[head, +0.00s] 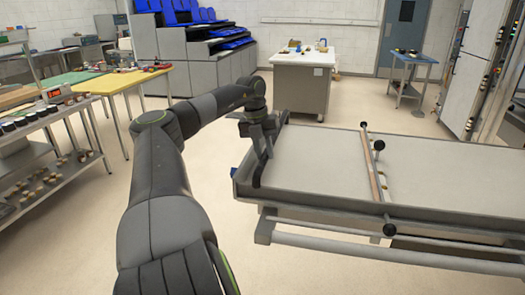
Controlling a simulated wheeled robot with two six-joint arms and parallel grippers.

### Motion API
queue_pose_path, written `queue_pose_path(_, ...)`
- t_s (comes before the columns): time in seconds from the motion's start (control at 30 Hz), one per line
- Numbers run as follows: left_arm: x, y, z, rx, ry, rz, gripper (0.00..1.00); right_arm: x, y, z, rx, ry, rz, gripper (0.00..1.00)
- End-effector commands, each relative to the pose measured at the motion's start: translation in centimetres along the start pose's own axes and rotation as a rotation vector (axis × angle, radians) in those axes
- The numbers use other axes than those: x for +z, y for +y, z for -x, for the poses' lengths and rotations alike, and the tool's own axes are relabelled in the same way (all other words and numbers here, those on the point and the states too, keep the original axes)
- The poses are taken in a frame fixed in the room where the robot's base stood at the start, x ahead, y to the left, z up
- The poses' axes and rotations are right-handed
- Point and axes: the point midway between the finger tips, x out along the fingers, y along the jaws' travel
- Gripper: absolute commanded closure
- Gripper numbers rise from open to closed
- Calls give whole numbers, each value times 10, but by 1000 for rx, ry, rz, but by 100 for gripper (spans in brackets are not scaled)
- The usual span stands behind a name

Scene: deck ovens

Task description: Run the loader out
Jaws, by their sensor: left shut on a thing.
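The loader (330,172) is a long, light grey tray-like bed with a raised rim, on the right of the head view. A wooden crossbar (374,175) with black knobs lies across it. A dark upright handle (259,172) stands at its left end. My left gripper (263,143) is shut on this handle; its fingertips are partly hidden against the dark metal. The loader's right end runs out of the picture. My right gripper is not in view.
Grey rails (380,246) run under the loader. A shelf rack with small jars (45,150) and a green-topped table (75,78) stand at the left. A white-topped cabinet (302,80) and a small blue table (410,65) stand behind. Floor (215,190) left of the loader is clear.

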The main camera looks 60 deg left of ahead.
Motion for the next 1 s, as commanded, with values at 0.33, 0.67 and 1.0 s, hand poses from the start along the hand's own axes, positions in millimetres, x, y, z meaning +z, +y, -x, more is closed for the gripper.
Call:
queue_pose_path(0.33,1,2,2,9,-5,3,100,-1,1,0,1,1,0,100)
queue_pose_path(0.67,0,2,1,5,-2,1,57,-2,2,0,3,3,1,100)
queue_pose_path(1.0,1,1,22,4,-4,0,57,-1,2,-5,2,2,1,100)
